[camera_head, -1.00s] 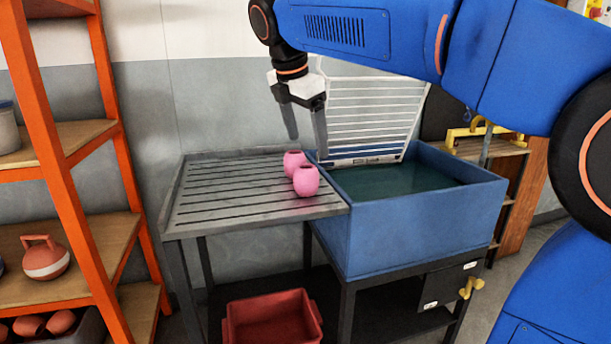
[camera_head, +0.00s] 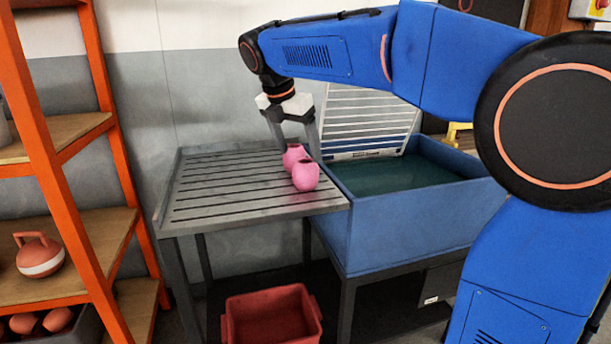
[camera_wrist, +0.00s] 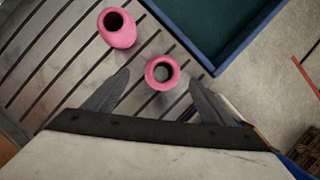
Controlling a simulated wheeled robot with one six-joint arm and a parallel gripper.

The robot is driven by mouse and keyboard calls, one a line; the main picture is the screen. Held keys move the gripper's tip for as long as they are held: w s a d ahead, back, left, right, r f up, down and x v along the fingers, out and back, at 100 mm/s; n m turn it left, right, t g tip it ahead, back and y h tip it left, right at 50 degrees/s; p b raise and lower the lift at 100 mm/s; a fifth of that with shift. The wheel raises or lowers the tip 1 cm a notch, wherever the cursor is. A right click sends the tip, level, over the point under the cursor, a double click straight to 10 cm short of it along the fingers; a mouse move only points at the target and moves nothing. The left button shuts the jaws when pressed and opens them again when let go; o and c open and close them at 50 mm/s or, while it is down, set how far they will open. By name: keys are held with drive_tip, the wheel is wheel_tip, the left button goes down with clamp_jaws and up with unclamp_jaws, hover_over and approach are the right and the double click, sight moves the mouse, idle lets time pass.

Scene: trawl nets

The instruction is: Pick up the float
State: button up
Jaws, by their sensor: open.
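Two pink, rounded floats, each with a dark hole, stand on the grey slatted table close to its right end. The rear float (camera_head: 293,155) is partly hidden by the front float (camera_head: 306,176). My gripper (camera_head: 299,154) is open and points down, with its fingers around or just above the rear float. In the wrist view, one float (camera_wrist: 162,86) shows between the spread fingertips of my gripper (camera_wrist: 158,77). The other float (camera_wrist: 117,30) is farther up and left, outside the fingers. I cannot tell whether the fingers touch either float.
The slatted table (camera_head: 215,200) is otherwise clear. A blue water tank (camera_head: 400,235) with a raised white slatted lid (camera_head: 372,110) adjoins it at the right. A red crate (camera_head: 272,316) sits below. Orange shelving (camera_head: 48,160) holds a handled pot (camera_head: 40,256) at left.

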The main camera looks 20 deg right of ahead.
sight(305, 165)
drive_tip(key=x, duration=0.4)
drive_tip(key=s+x, duration=0.1)
drive_tip(key=x, duration=0.1)
drive_tip(key=shift+w+d+f, duration=0.2)
drive_tip(key=shift+w+f, duration=0.05)
drive_tip(key=shift+f, duration=0.4)
drive_tip(key=shift+c, duration=0.4)
drive_tip(key=c, duration=1.1)
